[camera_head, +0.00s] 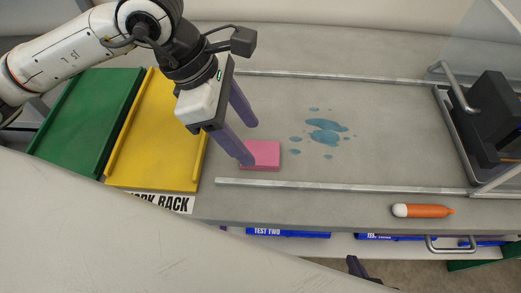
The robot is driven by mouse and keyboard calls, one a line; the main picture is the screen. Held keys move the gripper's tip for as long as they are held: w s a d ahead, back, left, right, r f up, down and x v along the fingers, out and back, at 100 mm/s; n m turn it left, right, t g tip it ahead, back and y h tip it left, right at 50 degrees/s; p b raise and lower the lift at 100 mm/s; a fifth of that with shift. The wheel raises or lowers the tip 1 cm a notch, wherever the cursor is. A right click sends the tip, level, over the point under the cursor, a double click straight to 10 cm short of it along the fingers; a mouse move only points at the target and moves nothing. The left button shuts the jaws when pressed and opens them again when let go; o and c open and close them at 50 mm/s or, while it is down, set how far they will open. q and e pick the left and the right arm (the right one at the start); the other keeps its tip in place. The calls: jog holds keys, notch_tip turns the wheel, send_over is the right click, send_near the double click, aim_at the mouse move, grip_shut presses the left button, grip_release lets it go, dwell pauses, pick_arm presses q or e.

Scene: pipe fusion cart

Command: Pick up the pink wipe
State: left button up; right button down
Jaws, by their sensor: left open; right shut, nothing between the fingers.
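The pink wipe (264,155) lies flat on the grey cart top, just right of the yellow tray. My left gripper (249,143) is open and points down at the wipe. Its nearer purple finger overlaps the wipe's left edge in this view; I cannot tell whether it touches. Its farther finger is behind the wipe, and nothing is between the fingers. The part of the wipe behind the near finger is hidden. A small part of my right gripper (355,266) shows low at the bottom edge, below the cart front; it is shut and empty.
Blue liquid spots (326,131) lie right of the wipe. Metal rails (340,187) run along the front and back. A yellow tray (158,140) and green tray (88,115) stand left. A black machine (492,115) is right.

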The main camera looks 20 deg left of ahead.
aim_at(260, 153)
pick_arm(q)
jog(key=x, duration=0.4)
jog(key=shift+d+f+p, duration=0.1)
jog(key=shift+f+p, duration=0.1)
jog(key=shift+p, duration=0.1)
jog(key=c, duration=0.8)
jog(key=shift+w+r, duration=0.1)
jog(key=shift+r, duration=0.05)
notch_tip(260, 153, up, 10)
jog(key=shift+b, duration=0.3)
